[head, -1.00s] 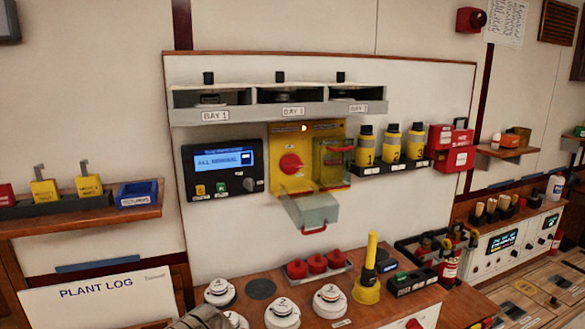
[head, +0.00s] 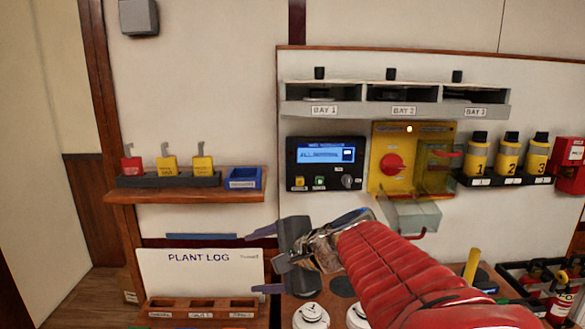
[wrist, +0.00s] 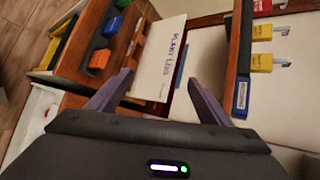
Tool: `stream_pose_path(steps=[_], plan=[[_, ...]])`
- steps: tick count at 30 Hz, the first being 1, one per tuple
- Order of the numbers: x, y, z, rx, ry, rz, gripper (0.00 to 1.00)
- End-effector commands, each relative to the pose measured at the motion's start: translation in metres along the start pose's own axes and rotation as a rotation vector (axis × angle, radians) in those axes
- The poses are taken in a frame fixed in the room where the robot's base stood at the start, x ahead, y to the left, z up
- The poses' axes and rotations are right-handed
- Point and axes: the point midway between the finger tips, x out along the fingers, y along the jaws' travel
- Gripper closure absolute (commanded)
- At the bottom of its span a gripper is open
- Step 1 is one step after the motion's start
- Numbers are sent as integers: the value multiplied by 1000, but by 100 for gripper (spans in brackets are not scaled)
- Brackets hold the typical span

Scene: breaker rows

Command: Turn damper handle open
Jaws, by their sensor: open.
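My gripper (head: 262,260) is open and empty in the head view, its fingers pointing left in front of the plant log board (head: 180,282). In the wrist view my gripper (wrist: 158,80) has its two purple fingers spread, with nothing between them. No handle in view is legibly marked as a damper. A clear hinged cover (head: 412,214) hangs at the plate's lower edge.
A shelf (head: 150,197) with padlocks and a blue bin (head: 244,178) is above my gripper. A display unit (head: 326,163) is left of the yellow plate. Numbered yellow bottles (head: 507,155) stand to its right. My red arm hides part of the bench below.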

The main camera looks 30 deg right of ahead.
Motion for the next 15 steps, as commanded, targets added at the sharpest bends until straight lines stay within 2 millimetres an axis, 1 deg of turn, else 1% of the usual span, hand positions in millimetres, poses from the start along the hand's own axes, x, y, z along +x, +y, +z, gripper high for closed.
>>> stream_pose_path(steps=[1, 5, 6, 8, 9, 11, 12, 14, 15], plan=[[-3, -14, -21, 102, 15, -51, 27], [-16, -51, -71, 352, 37, -198, 27], [-22, -61, -88, 428, 42, -245, 27], [-32, -76, -116, 540, 50, -321, 27], [-41, -84, -135, 614, 54, -373, 27], [-55, -96, -164, 720, 57, -453, 27], [-66, -102, -184, 792, 58, -508, 27], [-84, -110, -215, 894, 58, -594, 27], [-98, -115, -236, 960, 57, -653, 27]])
